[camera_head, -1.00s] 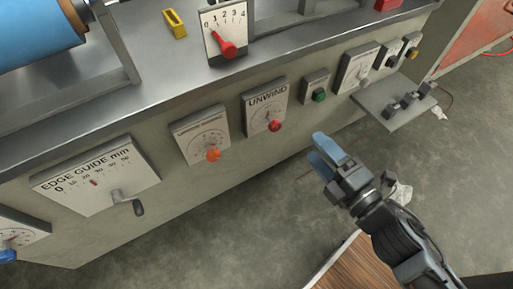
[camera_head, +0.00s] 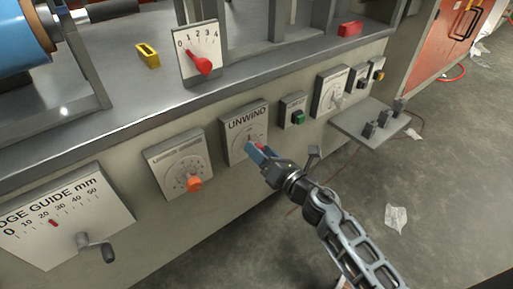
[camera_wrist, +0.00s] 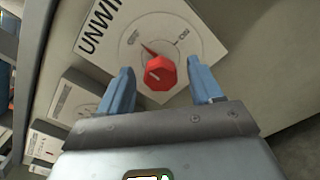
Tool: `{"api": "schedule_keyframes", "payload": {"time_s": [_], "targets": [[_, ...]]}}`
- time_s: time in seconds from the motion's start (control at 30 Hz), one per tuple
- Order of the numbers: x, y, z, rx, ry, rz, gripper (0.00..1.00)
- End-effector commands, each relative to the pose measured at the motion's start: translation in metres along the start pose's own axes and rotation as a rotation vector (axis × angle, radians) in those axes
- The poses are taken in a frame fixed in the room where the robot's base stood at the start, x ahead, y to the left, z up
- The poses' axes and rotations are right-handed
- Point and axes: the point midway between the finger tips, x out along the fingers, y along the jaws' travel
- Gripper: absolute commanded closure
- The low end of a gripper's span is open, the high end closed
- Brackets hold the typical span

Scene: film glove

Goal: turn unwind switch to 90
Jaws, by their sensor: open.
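The unwind switch is a red faceted knob (camera_wrist: 161,72) on a white dial plate (camera_head: 241,121) marked UNWIND, on the front of the machine. In the wrist view the knob lies between the two blue fingertips, and its red pointer is aimed up and left on the plate. My gripper (camera_head: 256,152) is open in front of the plate, with a finger on each side of the knob and gaps showing on both sides (camera_wrist: 160,82). In the head view the gripper hides most of the knob. I cannot tell how deep the fingers reach around it.
Left of the plate is a dial with an orange knob (camera_head: 194,184). Right of it is a green button box (camera_head: 297,117). A small shelf with levers (camera_head: 370,130) juts out farther right. Above is a red lever on a 0-4 scale (camera_head: 203,66). The floor in front is mostly clear.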

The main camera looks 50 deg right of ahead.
Motion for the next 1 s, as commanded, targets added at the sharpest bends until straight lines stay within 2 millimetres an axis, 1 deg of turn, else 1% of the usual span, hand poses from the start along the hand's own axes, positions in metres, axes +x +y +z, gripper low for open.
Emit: {"api": "schedule_keyframes", "payload": {"time_s": [0.03, 0.1, 0.2, 0.5, 1.0], "targets": [[0.007, 0.001, 0.001, -0.001, -0.001, 0.001, 0.35], [0.013, 0.000, 0.000, 0.001, 0.000, 0.000, 0.35], [0.018, 0.000, 0.000, 0.001, 0.000, 0.001, 0.35], [0.020, 0.000, -0.001, 0.001, 0.001, 0.000, 0.35], [0.020, 0.000, 0.000, 0.002, 0.000, 0.000, 0.83]]}}
